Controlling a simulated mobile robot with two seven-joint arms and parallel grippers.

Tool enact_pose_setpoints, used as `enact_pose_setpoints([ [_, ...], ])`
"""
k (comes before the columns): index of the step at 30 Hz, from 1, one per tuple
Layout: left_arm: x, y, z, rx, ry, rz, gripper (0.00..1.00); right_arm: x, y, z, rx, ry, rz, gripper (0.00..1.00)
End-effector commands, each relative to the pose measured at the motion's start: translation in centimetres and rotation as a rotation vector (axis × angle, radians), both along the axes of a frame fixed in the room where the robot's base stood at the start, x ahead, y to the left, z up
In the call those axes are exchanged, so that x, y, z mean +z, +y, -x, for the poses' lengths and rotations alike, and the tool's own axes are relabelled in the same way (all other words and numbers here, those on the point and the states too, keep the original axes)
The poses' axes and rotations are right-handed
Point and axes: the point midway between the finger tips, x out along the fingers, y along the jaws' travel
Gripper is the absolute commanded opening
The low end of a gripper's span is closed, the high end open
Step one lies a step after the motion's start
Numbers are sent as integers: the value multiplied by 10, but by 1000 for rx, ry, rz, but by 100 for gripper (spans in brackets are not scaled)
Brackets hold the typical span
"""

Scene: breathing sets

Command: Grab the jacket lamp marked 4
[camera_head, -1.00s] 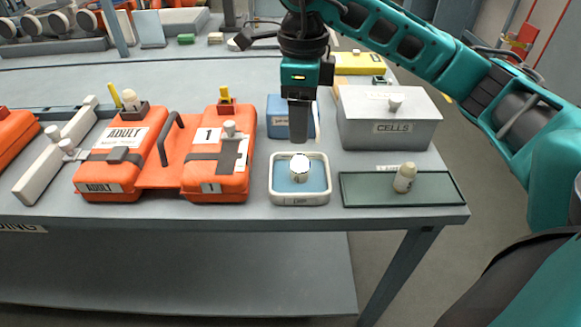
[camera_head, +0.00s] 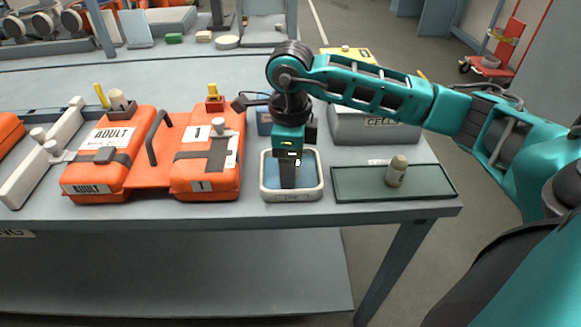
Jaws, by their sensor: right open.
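My right gripper (camera_head: 288,186) points straight down into a small white-rimmed tray (camera_head: 264,188) with a blue floor, at the front of the table. Its jaws are open, though the gap is hard to see from here. A white-capped piece stood in this tray earlier; the gripper now hides it. A small pale lamp-like piece with an olive cap (camera_head: 397,171) stands upright on the dark green mat to the right. It bears a small dark mark that I cannot read for sure. My left gripper is not in view.
Two orange cases (camera_head: 105,172) with straps and small white-capped pieces stand left of the tray. A grey CELLS box (camera_head: 375,128) and a blue box (camera_head: 264,123) are behind. The green mat (camera_head: 350,186) is mostly bare. The table's front edge is close.

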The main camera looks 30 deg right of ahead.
Motion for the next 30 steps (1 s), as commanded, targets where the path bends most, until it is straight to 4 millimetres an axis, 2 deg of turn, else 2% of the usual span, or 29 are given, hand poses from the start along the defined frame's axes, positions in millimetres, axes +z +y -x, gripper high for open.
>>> enact_pose_setpoints([
  [3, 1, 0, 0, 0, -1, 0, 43, 0, 0, 0, 0, 0, 0, 65],
  [22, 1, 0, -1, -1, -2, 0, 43, 1, 0, 0, 0, 0, 0, 5],
  [30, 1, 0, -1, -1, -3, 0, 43, 2, 0, 0, 0, -1, -1, 3],
])
